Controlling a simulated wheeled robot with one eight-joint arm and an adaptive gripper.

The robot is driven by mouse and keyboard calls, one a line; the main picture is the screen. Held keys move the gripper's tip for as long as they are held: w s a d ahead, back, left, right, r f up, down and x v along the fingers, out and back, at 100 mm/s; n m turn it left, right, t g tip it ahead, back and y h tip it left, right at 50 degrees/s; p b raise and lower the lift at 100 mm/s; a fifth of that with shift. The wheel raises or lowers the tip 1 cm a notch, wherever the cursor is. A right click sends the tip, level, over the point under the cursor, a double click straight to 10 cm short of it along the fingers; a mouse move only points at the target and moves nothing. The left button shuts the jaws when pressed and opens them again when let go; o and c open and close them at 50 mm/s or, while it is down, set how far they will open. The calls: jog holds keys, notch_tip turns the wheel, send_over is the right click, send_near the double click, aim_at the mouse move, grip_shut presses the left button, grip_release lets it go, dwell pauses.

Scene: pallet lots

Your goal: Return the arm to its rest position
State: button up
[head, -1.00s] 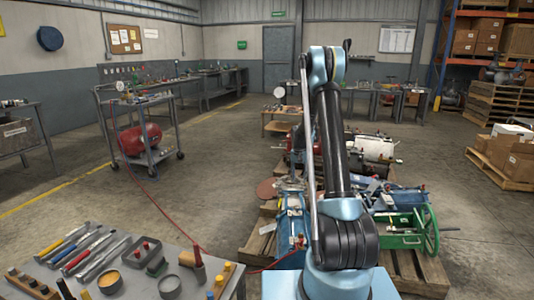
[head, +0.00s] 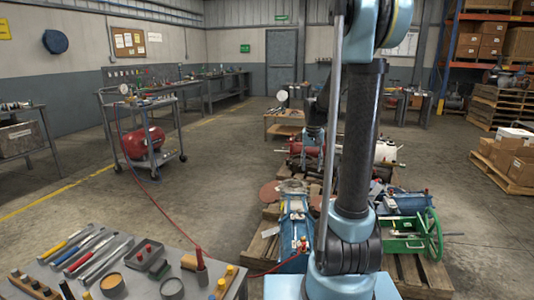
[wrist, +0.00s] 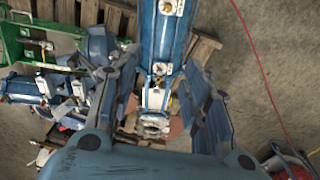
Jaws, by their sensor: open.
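My arm stands nearly upright in the head view, its upper joint at the top of the picture. Part of its far end shows as a dark and blue shape behind the upright link, mostly hidden. In the wrist view my gripper (wrist: 163,95) points down with its two fingers spread apart. Nothing is held between them. Below it is a blue machine part (wrist: 163,38) on a wooden pallet, which also shows in the head view as a blue cylinder (head: 295,228). I cannot tell the exact height above it.
A green frame with a handwheel (head: 425,238) lies on the pallet at right. A grey bench (head: 130,285) with tools is front left. A red hose (head: 165,195) runs across the floor. A cart (head: 165,165) holds a red tank. Open floor lies at left.

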jog(key=s+r+n, duration=0.1)
jog(key=s+r, duration=0.1)
jog(key=s, duration=1.7)
jog(key=s+f+n+t, duration=0.1)
jog(key=s+f, duration=0.6)
jog(key=s, duration=0.6)
jog(key=shift+s, duration=0.2)
jog(key=shift+c, duration=1.2)
jog(key=shift+d, duration=0.1)
